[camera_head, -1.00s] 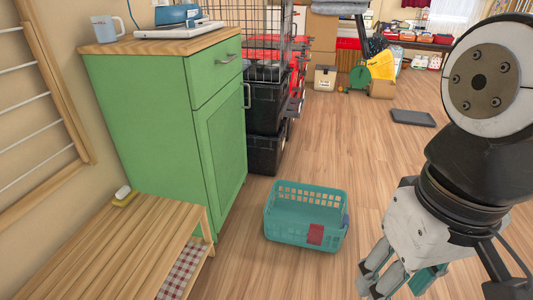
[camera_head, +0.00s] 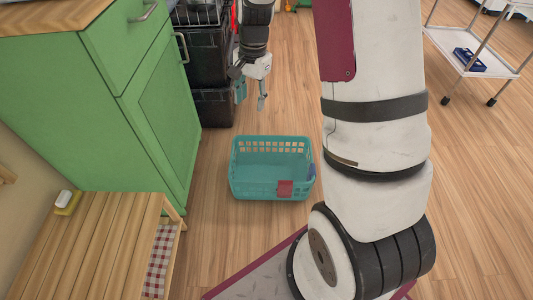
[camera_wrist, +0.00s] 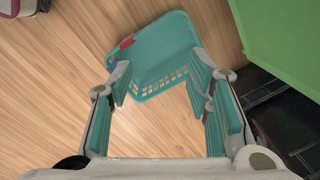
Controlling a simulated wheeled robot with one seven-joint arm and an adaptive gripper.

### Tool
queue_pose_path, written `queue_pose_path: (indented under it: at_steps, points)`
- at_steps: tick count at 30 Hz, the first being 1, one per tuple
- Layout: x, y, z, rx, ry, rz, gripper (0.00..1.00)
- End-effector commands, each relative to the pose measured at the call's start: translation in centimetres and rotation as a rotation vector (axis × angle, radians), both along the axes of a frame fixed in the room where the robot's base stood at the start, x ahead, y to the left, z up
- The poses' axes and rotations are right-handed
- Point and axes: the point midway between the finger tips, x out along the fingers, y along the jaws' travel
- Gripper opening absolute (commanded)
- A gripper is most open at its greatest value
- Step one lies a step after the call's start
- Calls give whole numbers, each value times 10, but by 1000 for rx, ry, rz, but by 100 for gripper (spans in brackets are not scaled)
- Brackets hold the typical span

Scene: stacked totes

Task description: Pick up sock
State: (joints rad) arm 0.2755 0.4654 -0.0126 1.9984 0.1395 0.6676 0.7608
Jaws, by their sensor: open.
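A teal laundry basket (camera_head: 247,187) stands on the wood floor ahead of me. A small red piece (camera_head: 285,188) hangs on its front wall, with a blue-purple piece (camera_head: 312,171) at its right corner. Both also show in the wrist view, red (camera_wrist: 127,42) and blue (camera_wrist: 111,62). I cannot tell if either is the sock; no other sock is clear. My gripper (camera_head: 252,96) is open and empty, beyond the basket's far side and apart from it. In the wrist view, the basket (camera_wrist: 160,45) lies ahead of the open fingers (camera_wrist: 160,82).
A green cabinet (camera_head: 150,110) stands left, with black crates (camera_head: 212,108) behind it. A slatted wooden bench (camera_head: 85,245) is at the lower left. A white cart (camera_head: 480,55) stands at the upper right. The floor around the basket is mostly clear.

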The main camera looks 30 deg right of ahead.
Motion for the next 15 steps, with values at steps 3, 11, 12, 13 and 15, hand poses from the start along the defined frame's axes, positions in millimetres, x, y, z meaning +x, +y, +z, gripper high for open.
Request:
queue_pose_path:
  at_steps: [3,11,12,13,15]
  points:
    - [18,-24,-48,5,19,-141,45]
    - [31,-72,-166,1,40,-455,45]
    - [29,-79,-185,-1,45,-503,45]
    - [27,-83,-200,-3,47,-540,45]
    - [19,-93,-235,-8,54,-624,45]
